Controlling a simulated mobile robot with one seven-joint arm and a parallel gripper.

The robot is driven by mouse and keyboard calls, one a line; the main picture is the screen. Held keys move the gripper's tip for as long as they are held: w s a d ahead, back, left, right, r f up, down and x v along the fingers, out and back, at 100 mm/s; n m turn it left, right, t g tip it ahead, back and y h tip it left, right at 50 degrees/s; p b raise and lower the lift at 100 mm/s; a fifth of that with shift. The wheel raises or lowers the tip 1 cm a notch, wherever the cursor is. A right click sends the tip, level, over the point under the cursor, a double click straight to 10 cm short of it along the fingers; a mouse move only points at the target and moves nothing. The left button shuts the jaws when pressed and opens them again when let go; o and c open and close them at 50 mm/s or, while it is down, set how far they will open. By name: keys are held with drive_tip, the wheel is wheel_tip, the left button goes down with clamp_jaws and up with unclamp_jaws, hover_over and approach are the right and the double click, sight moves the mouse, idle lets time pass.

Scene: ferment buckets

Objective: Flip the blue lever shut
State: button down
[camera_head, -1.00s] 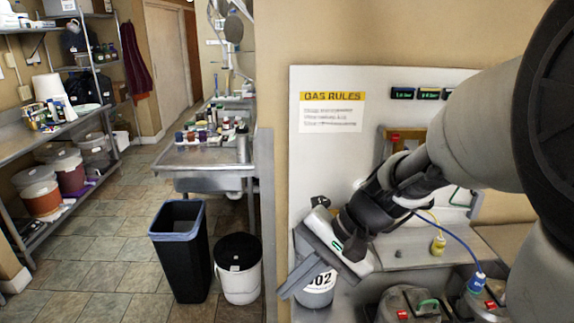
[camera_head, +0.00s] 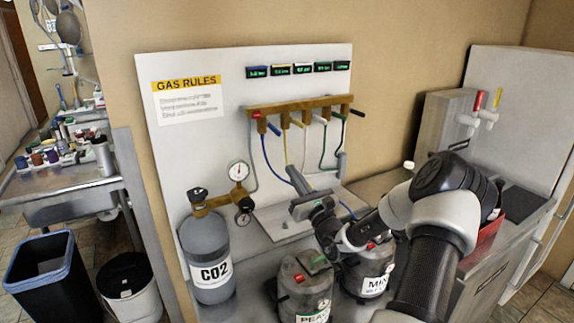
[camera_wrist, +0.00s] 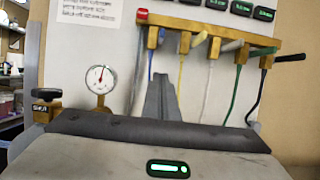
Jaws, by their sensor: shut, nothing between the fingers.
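The blue lever (camera_head: 274,130) is on the left valve of the brown manifold (camera_head: 300,104) on the wall panel. It sticks out from its valve, angled from the line of the manifold. In the wrist view the blue lever (camera_wrist: 161,33) shows near the top, left of the yellow lever (camera_wrist: 199,38). My gripper (camera_head: 292,173) is shut and empty, below the manifold and apart from the blue lever. In the wrist view my gripper's closed fingers (camera_wrist: 160,80) point up towards the blue valve, with a gap between.
White, green and black levers (camera_head: 358,113) continue to the right on the manifold. Coloured hoses hang below it. A CO2 cylinder (camera_head: 207,260) with a gauge (camera_head: 238,171) stands at left. Kegs (camera_head: 304,287) stand under my arm. A fridge (camera_head: 515,120) is at right.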

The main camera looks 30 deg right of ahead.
sight(273, 128)
drive_tip(key=w+r+p, duration=0.1)
drive_tip(key=w+r, duration=0.6)
drive_tip(key=shift+w+d+p, duration=0.15)
drive_tip(key=shift+w+p, duration=0.15)
drive_tip(key=shift+p, duration=0.05)
